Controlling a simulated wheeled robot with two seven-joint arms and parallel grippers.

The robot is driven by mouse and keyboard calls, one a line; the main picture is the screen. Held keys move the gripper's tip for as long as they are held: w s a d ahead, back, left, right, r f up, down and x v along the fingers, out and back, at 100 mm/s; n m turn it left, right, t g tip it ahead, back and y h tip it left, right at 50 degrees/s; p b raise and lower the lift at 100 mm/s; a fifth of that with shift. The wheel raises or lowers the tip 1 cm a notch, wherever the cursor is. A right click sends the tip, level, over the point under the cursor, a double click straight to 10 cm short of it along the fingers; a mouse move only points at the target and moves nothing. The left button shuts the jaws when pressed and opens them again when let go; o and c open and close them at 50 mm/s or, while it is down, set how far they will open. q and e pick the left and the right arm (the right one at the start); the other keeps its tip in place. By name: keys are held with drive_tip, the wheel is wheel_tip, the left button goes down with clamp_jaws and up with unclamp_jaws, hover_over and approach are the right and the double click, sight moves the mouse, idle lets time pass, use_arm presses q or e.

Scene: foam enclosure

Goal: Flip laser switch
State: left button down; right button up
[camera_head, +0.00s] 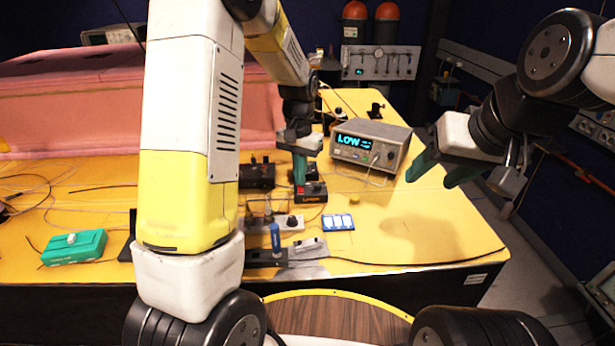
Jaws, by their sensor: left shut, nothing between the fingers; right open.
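A small black box with a red top edge and yellowish lettering (312,195) sits on the yellow table, and it may be the laser switch. The lettering is too small to read surely. My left gripper (299,180) is shut with nothing in it and points down at this box. Its green fingertips overlap the box's left part in the picture; I cannot tell whether they touch. The switch lever itself is not clearly seen. My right gripper (440,175) is open and empty, right of the grey meter.
The grey meter (369,146) shows "LOW" on its display. A blue-and-white item (338,222), a blue-handled tool (275,238) and a green box (74,247) lie on the yellow table (430,215). Cables cross the left side. The table's right front is mostly clear.

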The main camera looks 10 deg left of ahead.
use_arm(q)
drive_tip(key=shift+f, duration=0.45)
drive_tip(key=shift+r, duration=3.5)
drive_tip(key=shift+r, duration=0.1)
drive_tip(key=s+a+r+n+t, duration=0.1)
drive_tip(key=s+r+t, duration=0.1)
drive_tip(key=s+r, duration=0.2)
drive_tip(key=s+a+r+n+t+h, duration=0.1)
drive_tip(key=s+r, duration=0.3)
drive_tip(key=s, duration=0.7)
drive_tip(key=s+a+r+n+t+h, duration=0.1)
drive_tip(key=s+r+t, duration=0.2)
drive_tip(key=s, duration=0.5)
drive_tip(key=shift+r, duration=0.5)
